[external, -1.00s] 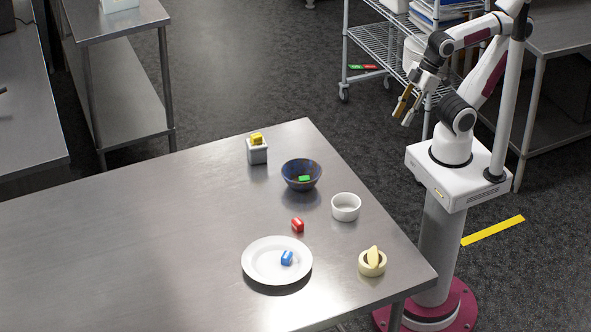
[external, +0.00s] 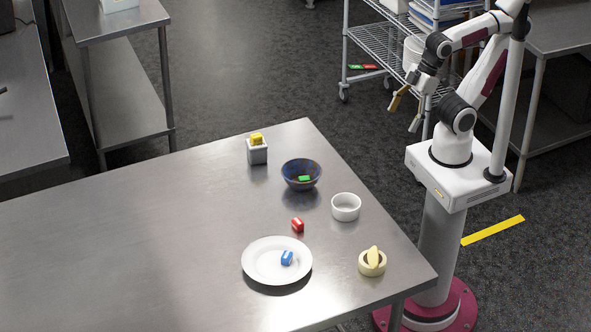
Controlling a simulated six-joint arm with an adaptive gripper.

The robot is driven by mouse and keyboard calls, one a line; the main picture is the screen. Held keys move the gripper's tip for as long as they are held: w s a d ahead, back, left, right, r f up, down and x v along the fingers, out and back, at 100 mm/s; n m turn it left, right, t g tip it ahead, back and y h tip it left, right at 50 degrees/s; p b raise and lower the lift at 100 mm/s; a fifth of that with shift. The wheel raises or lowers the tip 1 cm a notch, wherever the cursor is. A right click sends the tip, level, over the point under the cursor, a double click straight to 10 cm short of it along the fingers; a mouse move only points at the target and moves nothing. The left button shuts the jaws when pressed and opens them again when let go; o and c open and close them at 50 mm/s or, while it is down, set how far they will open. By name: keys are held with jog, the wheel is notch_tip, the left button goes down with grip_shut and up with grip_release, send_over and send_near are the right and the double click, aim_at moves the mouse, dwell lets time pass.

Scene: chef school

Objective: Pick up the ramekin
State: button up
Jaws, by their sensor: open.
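The ramekin (external: 346,214) is a small white round cup and looks empty. It stands upright on the steel table (external: 150,240), near the table's right edge. My gripper (external: 404,116) is open and empty. It hangs in the air beyond the table's right edge, up and to the right of the ramekin in the picture, well apart from it. Nothing hides the ramekin.
A dark blue bowl (external: 290,178) holding a green block (external: 304,178) stands close by the ramekin.

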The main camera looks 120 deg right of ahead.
jog(key=f, duration=0.1)
jog(key=n+g+y, duration=0.2)
jog(key=n+g, duration=0.2)
jog(key=n, duration=0.5)
send_over(350, 199)
jog(key=x, duration=0.3)
jog(key=d+x, duration=0.1)
jog(key=x, duration=0.1)
jog(key=s+x, duration=0.1)
jog(key=x, duration=0.2)
jog(key=shift+w+d+f, duration=0.15)
jog(key=shift+d+f, duration=0.1)
jog(key=shift+f, duration=0.25)
jog(key=shift+w+a+r+n+y, duration=0.15)
jog(key=shift+w+a+r+n, duration=0.15)
jog(key=shift+w+n, duration=0.25)
jog(key=shift+w+a+r+n+y, duration=0.2)
jog(key=shift+w+r+n, duration=0.15)
jog(key=shift+n, duration=0.45)
jog(key=shift+w+a+r+n+y, duration=0.2)
jog(key=shift+w+r+n, duration=0.1)
jog(key=shift+w+n, duration=0.25)
jog(key=shift+s+f, duration=0.1)
jog(key=shift+x, duration=1.15)
